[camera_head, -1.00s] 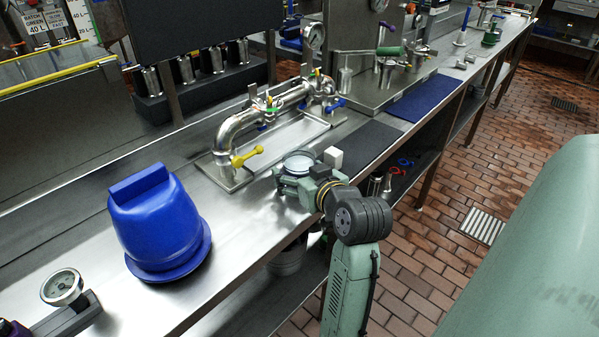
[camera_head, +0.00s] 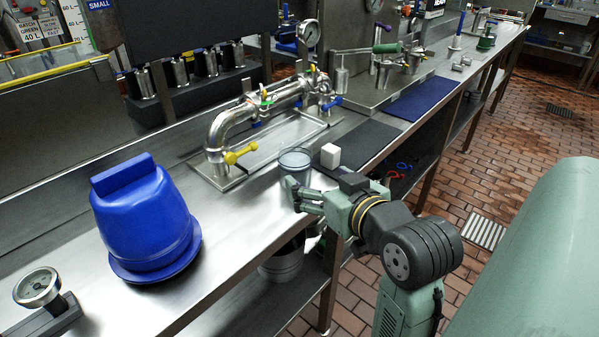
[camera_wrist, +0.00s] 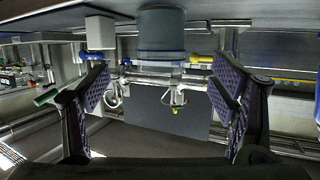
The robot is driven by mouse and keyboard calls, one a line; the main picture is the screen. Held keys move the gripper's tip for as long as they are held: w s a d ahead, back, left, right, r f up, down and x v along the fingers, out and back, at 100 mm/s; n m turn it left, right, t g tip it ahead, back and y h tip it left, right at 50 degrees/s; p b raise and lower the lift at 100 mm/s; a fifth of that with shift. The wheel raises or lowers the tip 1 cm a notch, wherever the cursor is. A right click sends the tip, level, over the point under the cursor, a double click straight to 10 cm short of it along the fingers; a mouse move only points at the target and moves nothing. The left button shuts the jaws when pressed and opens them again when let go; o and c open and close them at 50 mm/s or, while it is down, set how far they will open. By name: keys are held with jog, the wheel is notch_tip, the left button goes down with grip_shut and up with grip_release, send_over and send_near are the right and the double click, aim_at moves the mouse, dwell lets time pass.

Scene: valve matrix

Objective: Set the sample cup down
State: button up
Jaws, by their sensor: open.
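The sample cup (camera_head: 295,161) is a grey, round, clear-walled cup standing upright on the steel counter, beside the yellow-handled valve. In the wrist view, which is upside down, the cup (camera_wrist: 162,38) appears at the top centre, beyond my fingertips. My gripper (camera_head: 302,195) is at the counter's front edge, on the near side of the cup. Its fingers are spread wide with nothing between them, and they look clear of the cup. In the wrist view my gripper (camera_wrist: 160,88) shows purple pads on both sides.
A white block (camera_head: 330,155) stands just right of the cup on a dark mat (camera_head: 368,144). The pipe assembly with its yellow handle (camera_head: 240,152) is behind the cup. A large blue cover (camera_head: 147,220) stands left. Bare counter lies between the cover and the cup.

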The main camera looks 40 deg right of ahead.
aim_at(302, 168)
jog(key=p+x, duration=0.1)
jog(key=x, duration=0.5)
jog(key=shift+w+r+p, duration=0.1)
jog(key=shift+w+p, duration=0.2)
jog(key=shift+w, duration=0.1)
jog(key=p+x, duration=0.1)
jog(key=x, duration=0.3)
jog(key=shift+w, duration=0.1)
jog(key=c, duration=1.6)
